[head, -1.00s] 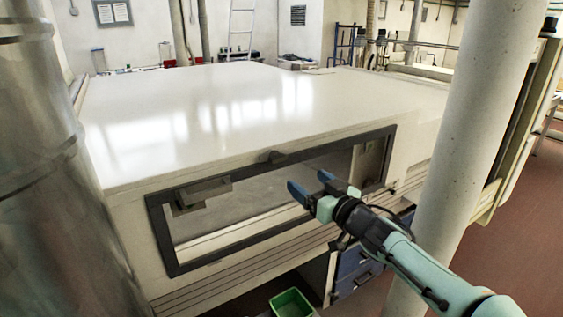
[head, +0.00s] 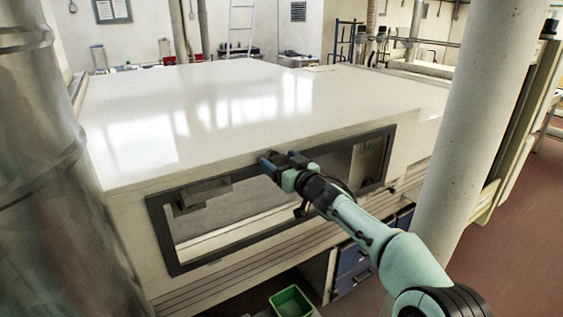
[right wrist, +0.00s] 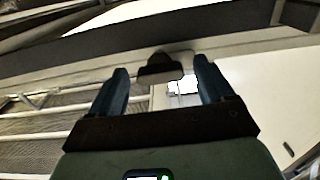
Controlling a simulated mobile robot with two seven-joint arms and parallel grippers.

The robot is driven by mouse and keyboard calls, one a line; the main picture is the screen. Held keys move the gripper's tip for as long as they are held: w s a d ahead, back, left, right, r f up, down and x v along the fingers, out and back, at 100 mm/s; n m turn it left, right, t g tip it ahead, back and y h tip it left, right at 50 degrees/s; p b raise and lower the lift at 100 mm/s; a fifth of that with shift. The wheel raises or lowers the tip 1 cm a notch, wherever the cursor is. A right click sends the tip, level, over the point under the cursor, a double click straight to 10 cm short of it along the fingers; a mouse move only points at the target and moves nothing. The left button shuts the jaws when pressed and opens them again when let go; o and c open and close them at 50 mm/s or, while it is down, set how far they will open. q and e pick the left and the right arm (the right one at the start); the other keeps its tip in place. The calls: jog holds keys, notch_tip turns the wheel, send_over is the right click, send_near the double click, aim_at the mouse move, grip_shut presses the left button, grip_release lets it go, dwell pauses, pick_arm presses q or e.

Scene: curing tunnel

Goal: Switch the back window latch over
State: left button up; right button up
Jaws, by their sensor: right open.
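The window (head: 160,230) is a long pane in a dark frame on the front of a big white housing. Its latch (right wrist: 160,68) is a small dark knob on the upper frame bar, seen in the right wrist view. In the head view my right gripper covers the latch. My right gripper (head: 276,162) is at the top edge of the window frame. In the right wrist view its two blue fingers (right wrist: 160,82) are apart, with the latch showing between their tips. I cannot tell whether they touch it. My left gripper is out of view.
The housing's white top (head: 240,110) is broad and bare. A pale round column (head: 470,130) stands to the right, close to my right arm. A shiny metal duct (head: 50,170) fills the left edge. A green bin (head: 291,302) is on the floor below.

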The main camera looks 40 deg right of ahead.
jog(key=c, duration=1)
jog(key=shift+c, duration=0.2)
jog(key=n, duration=0.8)
jog(key=shift+n+b, duration=0.3)
jog(key=shift+b, duration=0.05)
jog(key=n, duration=0.4)
jog(key=shift+b, duration=0.35)
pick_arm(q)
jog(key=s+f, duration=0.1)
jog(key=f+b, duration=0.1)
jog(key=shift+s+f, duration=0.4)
pick_arm(e)
jog(key=n, duration=0.5)
jog(key=shift+n, duration=0.3)
